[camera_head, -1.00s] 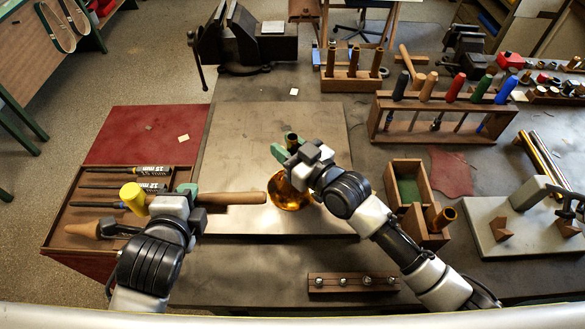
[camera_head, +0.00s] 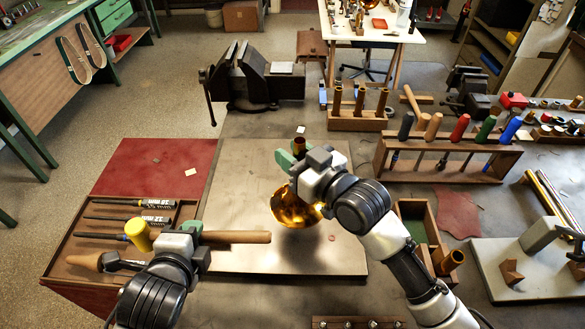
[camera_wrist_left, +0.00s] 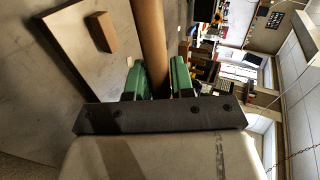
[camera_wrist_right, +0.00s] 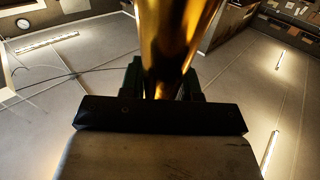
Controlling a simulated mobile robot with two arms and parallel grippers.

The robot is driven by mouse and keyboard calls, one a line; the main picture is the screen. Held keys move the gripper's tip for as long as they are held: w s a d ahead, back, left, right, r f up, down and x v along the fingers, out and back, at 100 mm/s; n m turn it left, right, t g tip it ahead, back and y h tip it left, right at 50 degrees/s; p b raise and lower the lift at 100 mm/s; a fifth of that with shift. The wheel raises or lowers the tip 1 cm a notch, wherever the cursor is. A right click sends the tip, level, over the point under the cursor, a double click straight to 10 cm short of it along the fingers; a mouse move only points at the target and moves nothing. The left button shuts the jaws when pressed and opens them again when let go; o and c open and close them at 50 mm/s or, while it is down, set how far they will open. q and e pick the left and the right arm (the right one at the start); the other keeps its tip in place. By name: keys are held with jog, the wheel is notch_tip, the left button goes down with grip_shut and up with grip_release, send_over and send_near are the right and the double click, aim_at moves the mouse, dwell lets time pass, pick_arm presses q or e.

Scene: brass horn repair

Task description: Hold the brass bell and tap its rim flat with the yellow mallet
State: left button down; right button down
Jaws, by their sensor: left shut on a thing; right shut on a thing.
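The brass bell (camera_head: 297,212) is upright with its flared rim down, above the flat plate on the bench. My right gripper (camera_head: 293,158) is shut on its narrow neck. The bell also shows large in the right wrist view (camera_wrist_right: 175,40). A shadow lies below the rim, and the bell appears raised clear of the plate. The yellow mallet (camera_head: 138,234) is at the left, over the tool tray, with its wooden handle pointing right toward the bell. My left gripper (camera_head: 194,234) is shut on that handle, which also shows in the left wrist view (camera_wrist_left: 150,45). Mallet and bell are apart.
The flat plate (camera_head: 240,180) is otherwise mostly bare. A tool tray (camera_head: 72,272) lies left. A vise (camera_head: 262,85) stands behind. A tool rack (camera_head: 450,165), an open wooden box (camera_head: 411,205) and a grey block base (camera_head: 490,262) fill the right side.

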jog(key=shift+r, duration=0.35)
notch_tip(320, 180, down, 10)
jog(key=shift+r, duration=0.2)
dwell(1.5)
jog(key=shift+f, duration=0.1)
dwell(0.5)
jog(key=c, duration=0.9)
grip_release()
jog(key=shift+s, duration=0.1)
jog(key=shift+c, duration=0.2)
jog(key=c, duration=0.8)
jog(key=shift+f, duration=0.1)
